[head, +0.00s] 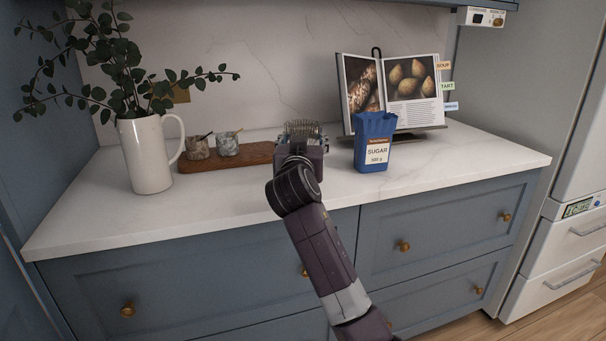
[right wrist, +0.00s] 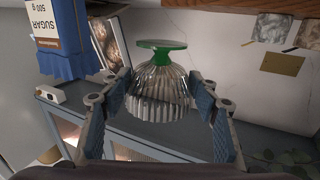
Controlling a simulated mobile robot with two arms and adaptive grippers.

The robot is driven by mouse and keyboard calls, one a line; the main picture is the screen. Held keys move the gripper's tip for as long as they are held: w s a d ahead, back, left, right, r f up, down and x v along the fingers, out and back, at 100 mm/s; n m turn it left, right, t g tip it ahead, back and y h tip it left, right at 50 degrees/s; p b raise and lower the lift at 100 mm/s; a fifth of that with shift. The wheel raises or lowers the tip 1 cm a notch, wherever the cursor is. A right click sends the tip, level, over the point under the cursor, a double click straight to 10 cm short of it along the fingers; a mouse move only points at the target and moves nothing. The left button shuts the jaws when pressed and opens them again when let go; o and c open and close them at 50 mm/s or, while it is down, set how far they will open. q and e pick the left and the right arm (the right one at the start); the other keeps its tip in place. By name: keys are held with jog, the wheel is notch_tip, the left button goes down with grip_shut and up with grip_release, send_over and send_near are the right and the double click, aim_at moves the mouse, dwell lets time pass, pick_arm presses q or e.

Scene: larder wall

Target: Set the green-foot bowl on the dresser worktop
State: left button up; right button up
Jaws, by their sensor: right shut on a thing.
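The green-foot bowl is a ribbed, clear glass bowl (right wrist: 158,88) with a green foot (right wrist: 161,45). In the right wrist view, which is upside down, it sits between the two fingers of my right gripper (right wrist: 160,100), which is shut on it. In the head view my right gripper (head: 302,143) is over the middle of the white dresser worktop (head: 235,205), and the bowl's ribbed rim (head: 302,127) shows just beyond it. The foot is hidden there, so I cannot tell whether it touches the worktop. My left gripper is not in view.
A blue sugar bag (head: 375,145) stands right of my gripper, before an open cookbook (head: 415,85) on a stand. To the left are a wooden board (head: 245,158) with two small pots and a white jug (head: 147,160) of leafy branches. The worktop's front is clear.

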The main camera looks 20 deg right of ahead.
notch_tip(320, 180, down, 8)
jog(key=shift+r+b, duration=0.25)
jog(key=shift+b, duration=0.2)
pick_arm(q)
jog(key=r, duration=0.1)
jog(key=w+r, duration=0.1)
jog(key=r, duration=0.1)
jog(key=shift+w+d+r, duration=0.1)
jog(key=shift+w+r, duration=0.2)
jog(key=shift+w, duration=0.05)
pick_arm(e)
jog(key=shift+f, duration=0.1)
jog(key=shift+f, duration=0.15)
jog(key=o, duration=1.3)
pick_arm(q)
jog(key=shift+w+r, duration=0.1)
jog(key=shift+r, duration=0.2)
